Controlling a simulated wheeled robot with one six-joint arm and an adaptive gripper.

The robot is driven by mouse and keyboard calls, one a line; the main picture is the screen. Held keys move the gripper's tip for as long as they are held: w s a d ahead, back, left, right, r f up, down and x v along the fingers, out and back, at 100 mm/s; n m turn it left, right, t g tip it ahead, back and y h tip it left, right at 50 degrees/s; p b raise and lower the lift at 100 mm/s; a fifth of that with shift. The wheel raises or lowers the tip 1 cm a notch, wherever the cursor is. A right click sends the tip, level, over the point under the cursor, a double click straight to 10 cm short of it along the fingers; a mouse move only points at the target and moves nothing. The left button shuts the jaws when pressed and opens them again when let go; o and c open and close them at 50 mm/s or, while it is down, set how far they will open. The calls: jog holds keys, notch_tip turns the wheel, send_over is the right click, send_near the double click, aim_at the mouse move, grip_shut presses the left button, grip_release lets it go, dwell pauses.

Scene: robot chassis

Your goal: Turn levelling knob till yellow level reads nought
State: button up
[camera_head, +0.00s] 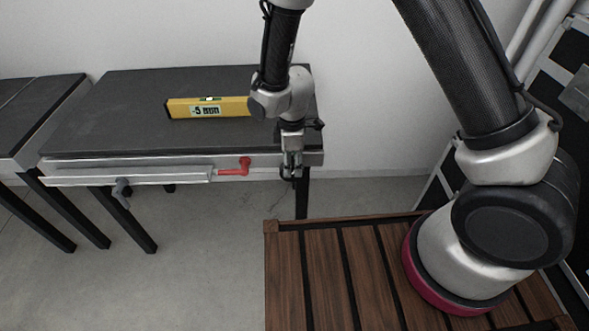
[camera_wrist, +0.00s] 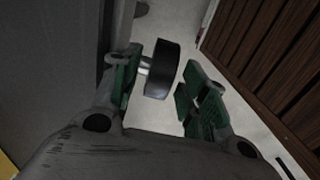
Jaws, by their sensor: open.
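The yellow level (camera_head: 222,106) lies on the dark table top, its right end hidden behind my arm. Its display seems to read -5 mm. My gripper (camera_head: 291,170) points down at the table's front right corner. In the wrist view, a black round knob (camera_wrist: 164,69) on a short pale shaft shows between the open green-padded fingers of my gripper (camera_wrist: 163,88). In the head view the knob is hidden by my gripper.
The dark table (camera_head: 110,115) has a metal front rail with a red handle (camera_head: 235,167) just left of my gripper. Another table (camera_head: 30,115) stands farther left. Open floor lies in front.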

aim_at(293, 171)
jog(key=shift+f, duration=1.95)
jog(key=shift+c, duration=0.2)
grip_shut()
jog(key=shift+h, duration=0.5)
jog(key=shift+a+h, duration=0.1)
jog(key=shift+h, duration=1)
jog(key=shift+r+h, duration=0.1)
jog(key=shift+h, duration=1.2)
